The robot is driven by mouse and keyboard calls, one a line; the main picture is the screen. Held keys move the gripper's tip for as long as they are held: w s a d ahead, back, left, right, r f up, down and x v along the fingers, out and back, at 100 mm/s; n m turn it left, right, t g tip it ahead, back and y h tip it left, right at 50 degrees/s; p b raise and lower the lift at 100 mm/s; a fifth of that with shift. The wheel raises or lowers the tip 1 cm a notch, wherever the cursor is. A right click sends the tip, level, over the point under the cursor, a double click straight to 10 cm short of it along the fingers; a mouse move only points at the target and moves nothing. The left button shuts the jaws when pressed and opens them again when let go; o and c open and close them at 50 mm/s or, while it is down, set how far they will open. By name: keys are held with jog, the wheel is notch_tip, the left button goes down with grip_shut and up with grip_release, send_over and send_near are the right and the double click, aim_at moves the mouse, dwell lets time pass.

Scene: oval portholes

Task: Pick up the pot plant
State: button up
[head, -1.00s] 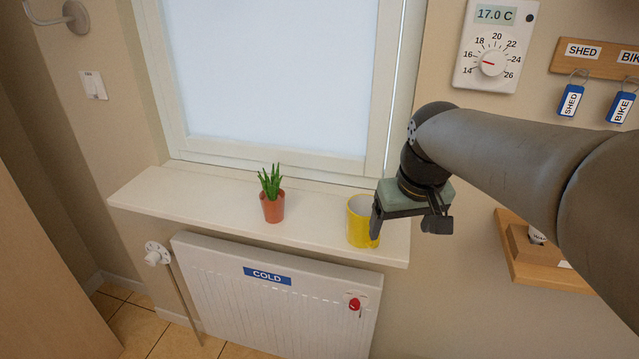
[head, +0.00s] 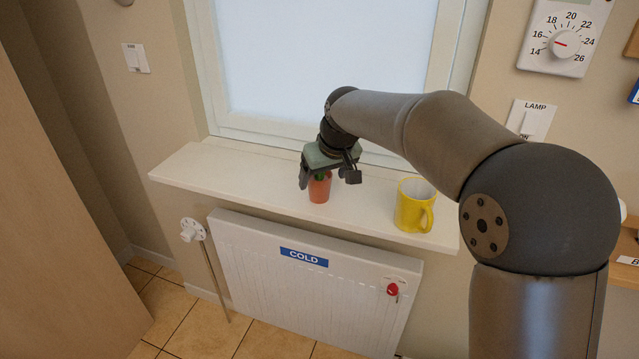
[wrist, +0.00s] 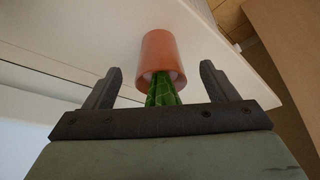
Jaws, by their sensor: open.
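The pot plant is a small terracotta pot (head: 319,188) with a green spiky plant, standing on the white windowsill (head: 190,168). In the head view my gripper hides most of the leaves. In the wrist view the pot (wrist: 161,58) and leaves (wrist: 162,92) show between the two fingers, with a gap on each side. My gripper (head: 328,184) is open around the plant in the head view; in the wrist view its fingertips (wrist: 161,75) flank the lower leaves and pot rim. I cannot see any contact.
A yellow mug (head: 411,210) stands on the sill to the right of my gripper. The window (head: 320,60) is close behind. A radiator (head: 300,285) with a red knob (head: 392,290) is below the sill. The sill left of the pot is clear.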

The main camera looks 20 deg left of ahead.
jog(key=shift+w+a+r+p+x, duration=0.15)
jog(key=shift+p+x, duration=0.1)
jog(key=shift+x, duration=0.75)
jog(key=shift+w+a+p+x, duration=0.1)
jog(key=shift+p+x, duration=0.2)
jog(key=shift+x, duration=0.7)
jog(key=shift+w+a+r+p+x, duration=0.15)
jog(key=shift+p+x, duration=0.1)
jog(key=shift+x, duration=0.75)
jog(key=c, duration=1.2)
